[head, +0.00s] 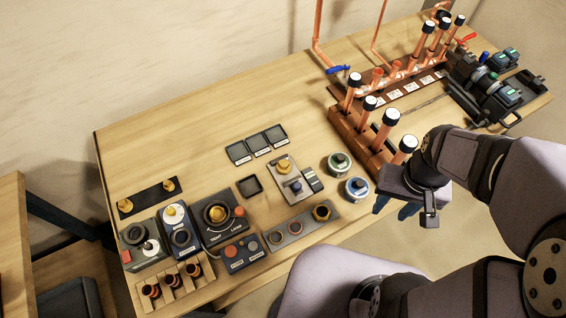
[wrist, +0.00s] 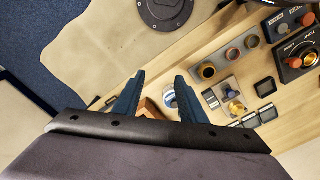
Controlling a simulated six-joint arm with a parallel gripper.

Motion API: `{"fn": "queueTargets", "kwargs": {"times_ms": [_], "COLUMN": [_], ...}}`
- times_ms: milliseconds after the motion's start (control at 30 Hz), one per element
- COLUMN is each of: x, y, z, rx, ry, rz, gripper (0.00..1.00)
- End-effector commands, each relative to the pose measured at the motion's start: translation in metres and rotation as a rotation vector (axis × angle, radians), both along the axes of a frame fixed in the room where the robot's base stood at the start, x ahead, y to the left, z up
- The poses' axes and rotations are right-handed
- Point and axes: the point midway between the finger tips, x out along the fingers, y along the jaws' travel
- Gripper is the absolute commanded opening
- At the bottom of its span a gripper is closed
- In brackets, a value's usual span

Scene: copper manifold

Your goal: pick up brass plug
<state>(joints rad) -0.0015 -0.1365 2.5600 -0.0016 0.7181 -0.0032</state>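Several brass-coloured pieces are in view, and I cannot tell for sure which is the brass plug. One brass knob-like piece (head: 284,167) stands on a grey plate at mid-bench; it also shows in the wrist view (wrist: 236,108), right of my fingers. Two more brass pieces, a left one (head: 125,205) and a right one (head: 168,185), sit on a black strip at the far left. My gripper (head: 398,208) is above the bench's near edge, right of all these pieces. In the wrist view its blue fingers (wrist: 159,76) are apart with nothing held between them.
A copper manifold (head: 375,165) with black-capped upright pipes stands beside my gripper. Two round tins (head: 338,164) are left of it. Control boxes (head: 220,220) and a wooden rack (head: 172,288) crowd the left end. The bench's back left (head: 200,125) is clear.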

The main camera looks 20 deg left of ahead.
Motion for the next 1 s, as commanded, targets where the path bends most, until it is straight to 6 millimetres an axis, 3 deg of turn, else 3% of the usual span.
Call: {"fn": "queueTargets", "kwargs": {"times_ms": [267,400,733,867,1000], "x": [0.000,0.000,0.004,0.021,0.056], "y": [0.000,0.000,0.002,0.014,0.046], "z": [0.000,0.000,-0.001,-0.006,-0.016], "rx": [0.000,0.000,0.000,0.000,0.000], "ry": [0.000,0.000,0.000,0.001,0.000], "rz": [0.000,0.000,0.008,0.046,0.128], "gripper": [0.38,0.57,0.57,0.57,0.57]}}
